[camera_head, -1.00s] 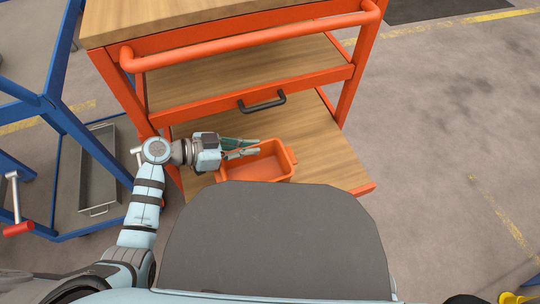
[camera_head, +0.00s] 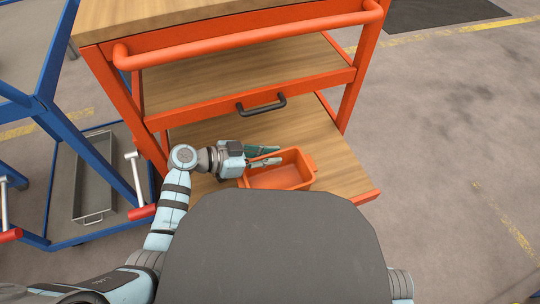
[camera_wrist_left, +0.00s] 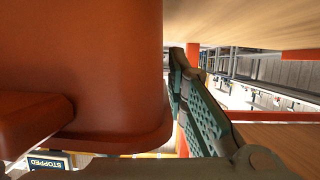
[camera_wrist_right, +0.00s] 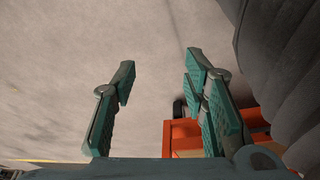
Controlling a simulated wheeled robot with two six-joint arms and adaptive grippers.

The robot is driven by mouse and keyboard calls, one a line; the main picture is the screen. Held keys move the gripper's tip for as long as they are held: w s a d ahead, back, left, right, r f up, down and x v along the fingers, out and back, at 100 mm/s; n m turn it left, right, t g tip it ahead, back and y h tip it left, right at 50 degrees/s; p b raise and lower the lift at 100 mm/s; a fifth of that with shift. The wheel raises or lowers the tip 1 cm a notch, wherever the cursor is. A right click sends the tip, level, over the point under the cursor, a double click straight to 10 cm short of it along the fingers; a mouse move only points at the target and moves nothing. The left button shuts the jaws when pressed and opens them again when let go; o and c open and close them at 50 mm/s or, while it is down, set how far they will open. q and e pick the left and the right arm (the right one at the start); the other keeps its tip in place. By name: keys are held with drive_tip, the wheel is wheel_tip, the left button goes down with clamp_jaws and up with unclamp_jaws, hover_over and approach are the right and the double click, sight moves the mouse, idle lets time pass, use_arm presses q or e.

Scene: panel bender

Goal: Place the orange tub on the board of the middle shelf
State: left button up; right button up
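The orange tub (camera_head: 283,176) shows in the head view in front of the cart's lowest board, its left rim at my left gripper (camera_head: 278,155). The gripper's fingers reach over that rim and are shut on the tub wall. In the left wrist view the tub (camera_wrist_left: 85,70) fills the left side; one finger lies against its wall and the other is hidden. Background shows beneath the tub there. The wooden board of the middle shelf (camera_head: 215,84) is higher, behind an orange lip. My right gripper (camera_wrist_right: 155,75) is open and empty over the floor.
The orange cart has a wooden top (camera_head: 190,15), an orange push bar (camera_head: 240,36) and a black handle (camera_head: 261,104). The lowest board (camera_head: 310,125) is bare around the tub. A blue frame (camera_head: 65,130) with a grey tray (camera_head: 95,180) stands at left. The floor at right is clear.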

use_arm(q)
drive_tip(key=shift+o, duration=0.4)
drive_tip(key=shift+r, duration=0.15)
use_arm(e)
drive_tip(key=shift+w, duration=0.1)
use_arm(q)
drive_tip(key=p+v, duration=0.4)
drive_tip(key=v, duration=0.8)
use_arm(e)
wheel_tip(320, 180, down, 8)
drive_tip(key=s+d, duration=0.1)
drive_tip(key=s, duration=0.1)
drive_tip(key=shift+r+m+t, duration=0.2)
drive_tip(key=shift+m+t, duration=0.1)
drive_tip(key=shift+m, duration=0.1)
